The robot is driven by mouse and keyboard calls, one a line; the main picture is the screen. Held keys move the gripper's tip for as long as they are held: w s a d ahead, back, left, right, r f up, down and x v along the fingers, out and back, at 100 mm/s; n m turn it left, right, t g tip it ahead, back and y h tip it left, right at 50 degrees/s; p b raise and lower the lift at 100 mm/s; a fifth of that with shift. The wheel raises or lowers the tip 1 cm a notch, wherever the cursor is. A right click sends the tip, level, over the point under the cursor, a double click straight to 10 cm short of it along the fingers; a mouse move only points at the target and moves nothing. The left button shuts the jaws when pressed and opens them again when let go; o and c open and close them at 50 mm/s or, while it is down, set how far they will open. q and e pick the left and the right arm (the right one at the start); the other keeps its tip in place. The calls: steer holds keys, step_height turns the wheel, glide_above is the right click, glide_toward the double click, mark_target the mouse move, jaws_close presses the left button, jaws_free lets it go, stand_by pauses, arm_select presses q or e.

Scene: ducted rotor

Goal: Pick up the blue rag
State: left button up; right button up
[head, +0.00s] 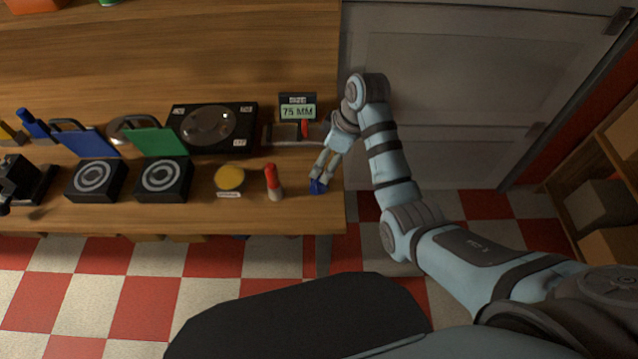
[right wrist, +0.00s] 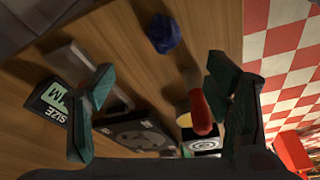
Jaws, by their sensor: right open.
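The blue rag (head: 317,187) is a small crumpled dark-blue lump on the wooden table near its front right corner. In the right wrist view the rag (right wrist: 162,33) lies at the top, ahead of the fingertips and apart from them. My right gripper (head: 322,172) is just above and behind the rag, pointing down at it and partly overlapping it in the head view. In the right wrist view its fingers (right wrist: 160,68) are spread wide with nothing held between them. My left gripper is not in view.
A red-and-white bottle-like object (head: 273,183) stands left of the rag, with a yellow disc (head: 230,178) beyond it. The table's right edge is close to the rag.

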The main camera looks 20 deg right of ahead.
mark_target(318, 180)
steer(key=x, duration=0.3)
steer(key=b+x, duration=0.1)
steer(key=x, duration=0.2)
steer(key=s+x, duration=0.1)
steer(key=x, duration=0.3)
steer(key=shift+b, duration=0.35)
steer(key=shift+w+d+r, duration=0.1)
steer(key=c, duration=1.2)
steer(key=shift+o, duration=0.2)
step_height(318, 180, up, 20)
steer(key=p, duration=0.6)
